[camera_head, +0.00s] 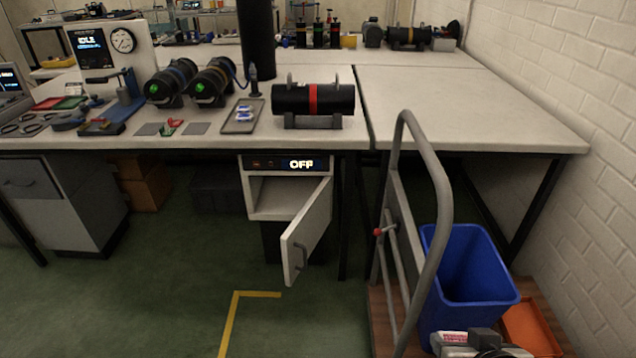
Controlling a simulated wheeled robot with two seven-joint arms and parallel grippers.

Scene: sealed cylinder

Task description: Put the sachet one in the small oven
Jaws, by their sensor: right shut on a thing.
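The small oven (253,200) is under the bench, its display reading OFF. Its door (306,233) stands wide open, swung toward me, and the part of the cavity I can see looks empty. My right gripper (478,345) is at the bottom edge, in front of the blue bin and well to the right of the oven. It is shut on a small white sachet (455,338) with red print, partly cut off by the frame. Blue-and-white sachets (243,115) lie on a tray (233,127) on the bench. My left gripper is not in view.
A trolley with a grey handle (447,210) and a blue bin (465,270) stands right of the oven. A black cylinder with a red band (335,98) rests on the bench above. The green floor before the oven is clear.

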